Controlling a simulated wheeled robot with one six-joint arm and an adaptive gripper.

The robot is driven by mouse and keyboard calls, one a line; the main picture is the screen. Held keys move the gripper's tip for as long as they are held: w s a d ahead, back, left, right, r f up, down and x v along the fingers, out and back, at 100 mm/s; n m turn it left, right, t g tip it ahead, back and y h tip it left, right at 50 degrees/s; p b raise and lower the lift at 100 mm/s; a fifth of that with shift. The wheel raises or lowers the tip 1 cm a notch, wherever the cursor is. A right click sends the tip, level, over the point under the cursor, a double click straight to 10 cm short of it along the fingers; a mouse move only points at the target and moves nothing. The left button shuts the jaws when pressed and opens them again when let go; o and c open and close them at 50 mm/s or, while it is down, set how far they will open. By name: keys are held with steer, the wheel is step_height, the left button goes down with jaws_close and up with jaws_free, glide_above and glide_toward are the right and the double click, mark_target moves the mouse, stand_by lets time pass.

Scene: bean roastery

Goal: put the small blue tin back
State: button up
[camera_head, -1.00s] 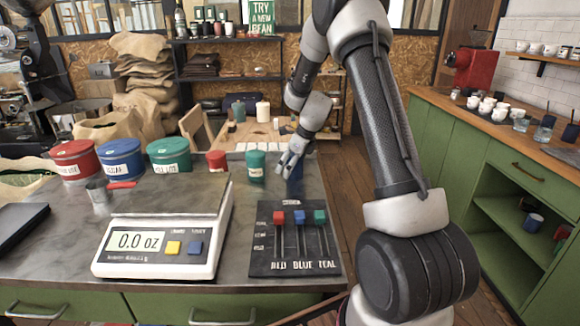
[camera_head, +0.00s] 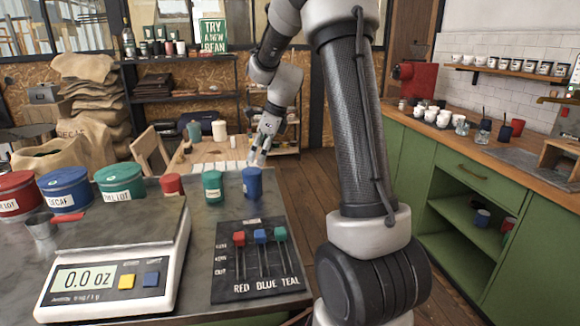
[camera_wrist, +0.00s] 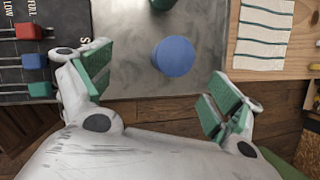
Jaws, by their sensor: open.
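The small blue tin (camera_head: 252,183) stands upright on the dark counter at its right end, to the right of the small green tin (camera_head: 212,186) and the small red tin (camera_head: 172,184). My gripper (camera_head: 258,150) is above and behind the blue tin in the head view, apart from it. In the wrist view my gripper (camera_wrist: 160,95) is open and empty, with its green-padded fingers spread wide. The blue tin's round lid (camera_wrist: 173,56) shows between and beyond the fingers. Part of a green lid (camera_wrist: 162,4) shows at the top edge.
Large red (camera_head: 17,195), blue (camera_head: 64,190) and teal (camera_head: 120,183) tins stand to the left. A scale (camera_head: 120,265) reading 0.0 oz and a slider board (camera_head: 258,262) are in front. Bare counter surrounds the blue tin; its edge is close on the right.

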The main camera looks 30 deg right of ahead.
steer(key=s+a+r+n, duration=0.3)
steer(key=s+r+n, duration=0.45)
steer(key=s, duration=0.35)
steer(key=s+n+h, duration=0.2)
steer(key=s+n, duration=1.6)
steer(key=s, duration=0.4)
steer(key=shift+s+a+r+t+h, duration=0.2)
steer(key=shift+r+t+h, duration=0.05)
steer(key=shift+t+h, duration=0.15)
